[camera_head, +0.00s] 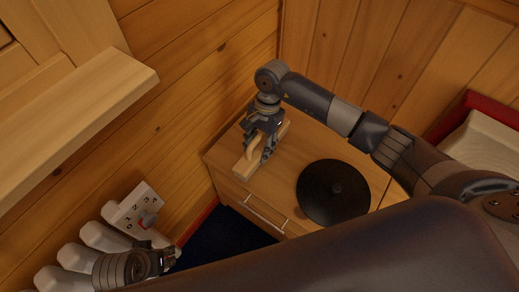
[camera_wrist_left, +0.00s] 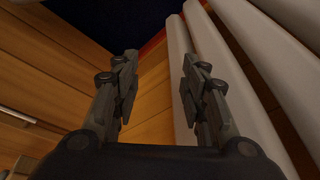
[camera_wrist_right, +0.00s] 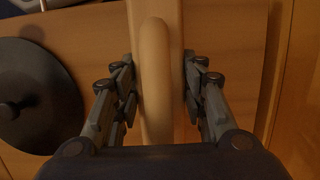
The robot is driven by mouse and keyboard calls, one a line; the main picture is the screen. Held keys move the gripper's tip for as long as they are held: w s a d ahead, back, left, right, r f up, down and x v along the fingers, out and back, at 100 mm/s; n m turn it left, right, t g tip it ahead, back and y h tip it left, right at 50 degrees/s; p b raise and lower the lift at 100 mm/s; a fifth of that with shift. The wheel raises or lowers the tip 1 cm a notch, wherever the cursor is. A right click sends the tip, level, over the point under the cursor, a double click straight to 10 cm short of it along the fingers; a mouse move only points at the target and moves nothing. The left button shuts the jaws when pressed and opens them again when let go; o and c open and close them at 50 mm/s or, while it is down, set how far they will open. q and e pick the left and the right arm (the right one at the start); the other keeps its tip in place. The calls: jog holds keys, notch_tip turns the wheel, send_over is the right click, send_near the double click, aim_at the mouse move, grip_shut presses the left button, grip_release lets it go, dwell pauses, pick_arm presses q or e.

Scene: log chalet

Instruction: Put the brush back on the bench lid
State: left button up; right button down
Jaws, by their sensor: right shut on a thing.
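The brush (camera_head: 243,166) is a pale wooden block with a curved wooden handle on top. It is at the left part of the wooden bench lid (camera_head: 290,155), close to the log wall; I cannot tell whether it touches the lid. My right gripper (camera_head: 262,143) is above the lid, shut on the brush's handle. In the right wrist view the handle (camera_wrist_right: 154,75) stands between the fingers (camera_wrist_right: 158,90). My left gripper (camera_head: 170,258) is low at the left, beside the white radiator; in the left wrist view its fingers (camera_wrist_left: 160,80) are apart with nothing between them.
A round black disc with a knob (camera_head: 333,192) lies on the lid, right of the brush. The bench front has a metal handle (camera_head: 265,213). A white radiator (camera_head: 105,238) with a control box (camera_head: 133,208) stands at the lower left. A wooden shelf (camera_head: 85,120) juts out at upper left.

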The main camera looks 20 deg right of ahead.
aim_at(259, 150)
jog(key=shift+w+d, duration=0.2)
jog(key=shift+w, duration=0.4)
jog(key=shift+d+b+x, duration=0.2)
jog(key=shift+b+x, duration=0.15)
jog(key=shift+x, duration=0.85)
jog(key=shift+w+f, duration=0.25)
jog(key=shift+f, duration=0.35)
pick_arm(q)
jog(key=v, duration=0.3)
jog(key=shift+w, duration=0.1)
pick_arm(e)
jog(key=shift+f, duration=0.15)
jog(key=c, duration=1)
grip_release()
pick_arm(q)
jog(key=shift+r, duration=0.2)
